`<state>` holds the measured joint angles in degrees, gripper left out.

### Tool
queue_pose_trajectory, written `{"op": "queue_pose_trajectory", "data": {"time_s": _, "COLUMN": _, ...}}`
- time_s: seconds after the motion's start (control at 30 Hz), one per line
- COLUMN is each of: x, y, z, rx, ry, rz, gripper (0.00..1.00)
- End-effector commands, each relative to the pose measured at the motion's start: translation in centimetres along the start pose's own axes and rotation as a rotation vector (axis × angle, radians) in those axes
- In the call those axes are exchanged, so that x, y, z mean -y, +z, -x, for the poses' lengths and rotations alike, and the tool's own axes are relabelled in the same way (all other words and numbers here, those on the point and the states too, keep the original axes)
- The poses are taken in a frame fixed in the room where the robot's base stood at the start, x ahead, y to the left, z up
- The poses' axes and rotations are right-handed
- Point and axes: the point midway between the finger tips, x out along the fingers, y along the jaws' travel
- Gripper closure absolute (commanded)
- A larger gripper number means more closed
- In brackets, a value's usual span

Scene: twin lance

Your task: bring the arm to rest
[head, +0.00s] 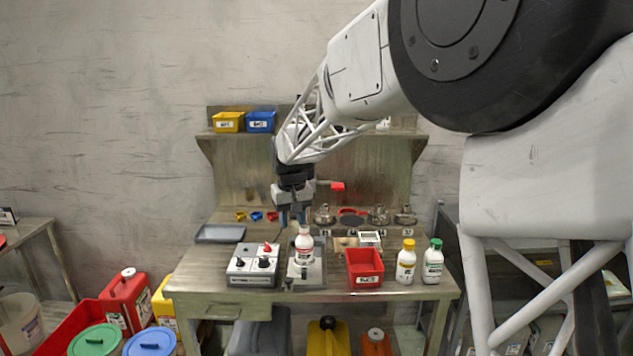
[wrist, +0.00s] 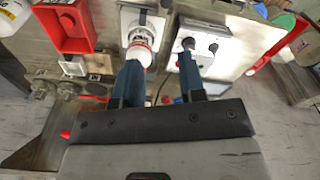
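My gripper (head: 293,218) hangs fingers-down from my arm over the workbench (head: 200,268), above and behind a white bottle with a red label (head: 304,246). In the wrist view its two blue-tipped fingers (wrist: 161,82) stand apart, with a clear gap and nothing between them. The bottle (wrist: 140,47) shows just beyond the left finger, standing upright on a grey plate or device. I cannot tell whether the finger touches it.
A control box with knobs (head: 252,265) stands left of the bottle. A red bin (head: 364,268), a yellow-capped bottle (head: 406,262) and a green-capped bottle (head: 433,262) stand to the right. A shelf (head: 310,134) with yellow and blue bins is behind. Space above the bench front is clear.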

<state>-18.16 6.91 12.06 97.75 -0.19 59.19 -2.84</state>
Motion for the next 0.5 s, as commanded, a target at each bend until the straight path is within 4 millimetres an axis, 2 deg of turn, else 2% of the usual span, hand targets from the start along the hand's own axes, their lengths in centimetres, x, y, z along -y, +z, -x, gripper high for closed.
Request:
{"op": "queue_pose_trajectory", "data": {"time_s": 0.03, "x": -0.7, "y": 1.4, "z": 0.8, "rx": -0.006, "ry": 0.001, "rz": -0.012, "gripper": 0.63}}
{"op": "queue_pose_trajectory", "data": {"time_s": 0.2, "x": -2.5, "y": 5.7, "z": 2.8, "rx": -0.020, "ry": 0.005, "rz": -0.045, "gripper": 0.63}}
{"op": "queue_pose_trajectory", "data": {"time_s": 0.5, "x": -5.1, "y": 13.6, "z": 5.2, "rx": -0.044, "ry": 0.012, "rz": -0.105, "gripper": 0.63}}
